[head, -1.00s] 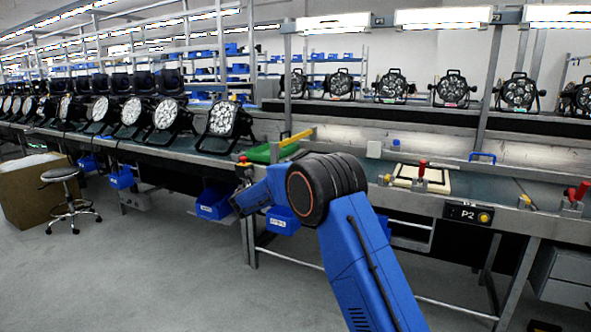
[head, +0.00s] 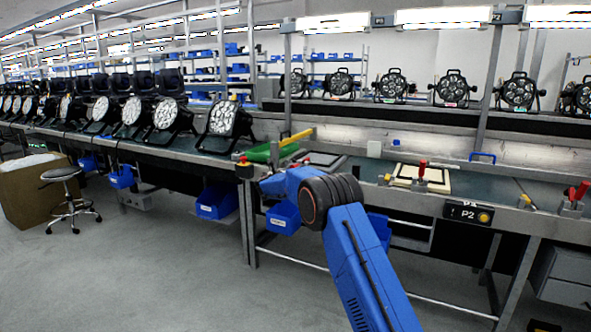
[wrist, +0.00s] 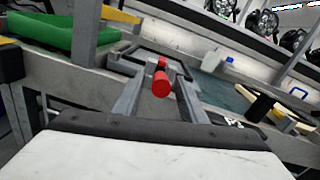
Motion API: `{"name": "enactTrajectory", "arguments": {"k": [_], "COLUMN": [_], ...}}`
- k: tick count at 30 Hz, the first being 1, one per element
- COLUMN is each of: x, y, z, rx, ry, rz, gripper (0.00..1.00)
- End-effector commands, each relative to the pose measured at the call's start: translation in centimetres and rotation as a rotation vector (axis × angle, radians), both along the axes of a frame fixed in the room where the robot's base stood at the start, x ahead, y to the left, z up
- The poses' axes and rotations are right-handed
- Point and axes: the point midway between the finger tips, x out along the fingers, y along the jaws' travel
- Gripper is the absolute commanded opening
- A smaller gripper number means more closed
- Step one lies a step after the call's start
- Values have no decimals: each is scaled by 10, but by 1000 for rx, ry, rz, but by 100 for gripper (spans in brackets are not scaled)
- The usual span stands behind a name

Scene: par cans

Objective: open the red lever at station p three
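A red lever (wrist: 161,84) with a rounded red grip shows in the middle of the wrist view, in front of a dark square frame on the bench. My gripper (wrist: 160,90) is open, with one grey finger to each side of the lever in the picture. I see no contact, and cannot tell how deep the lever sits between the fingers. In the head view my gripper and this lever are hidden or too small to make out behind my arm. The P3 sign (head: 377,20) hangs above this part of the bench.
A green tray (wrist: 68,32) lies left of the lever, with a grey post beside it. A box with a red and yellow top (head: 243,165) is on the bench's front edge. The P2 station has its own red lever (head: 422,169). Blue bins (head: 216,201) hang under the bench.

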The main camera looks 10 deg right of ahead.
Motion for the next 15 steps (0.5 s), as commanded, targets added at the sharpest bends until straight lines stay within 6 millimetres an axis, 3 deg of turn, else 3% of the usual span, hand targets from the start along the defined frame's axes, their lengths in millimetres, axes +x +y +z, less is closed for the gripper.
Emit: {"name": "enactTrajectory", "arguments": {"k": [14, 15], "x": [11, 11], "y": [-7, -7], "z": [0, 0], "rx": [-1, -1], "ry": [0, 0], "rz": [0, 0], "gripper": [38, 31]}}
